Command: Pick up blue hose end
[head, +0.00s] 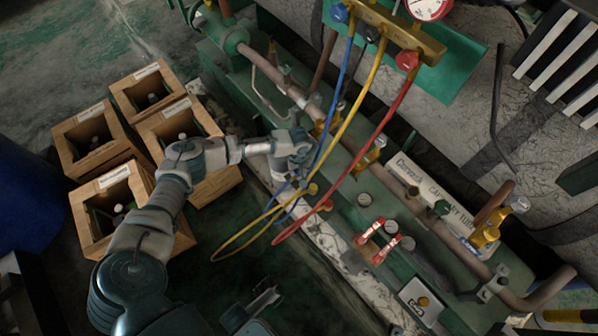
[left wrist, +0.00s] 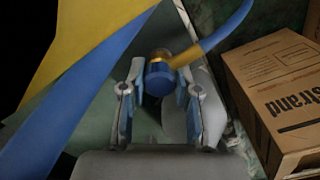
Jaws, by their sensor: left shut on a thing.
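The blue hose (head: 347,70) hangs from the gauge manifold and runs down past my left gripper (head: 303,150). In the left wrist view, the blue hose end (left wrist: 159,76), a blue fitting with a brass collar, sits between the two fingers of my left gripper (left wrist: 160,92). The fingers are shut on it, and its hose bends away to the upper right. In the head view the grasp itself is hard to make out. Part of my right gripper (head: 262,302) shows at the bottom edge, away from the hoses; its opening is unclear.
The yellow hose (head: 362,88) and red hose (head: 391,108) loop beside the blue one. The gauge manifold (head: 385,28) is above. Wooden crates with bottles (head: 92,142) stand left, close to my left arm.

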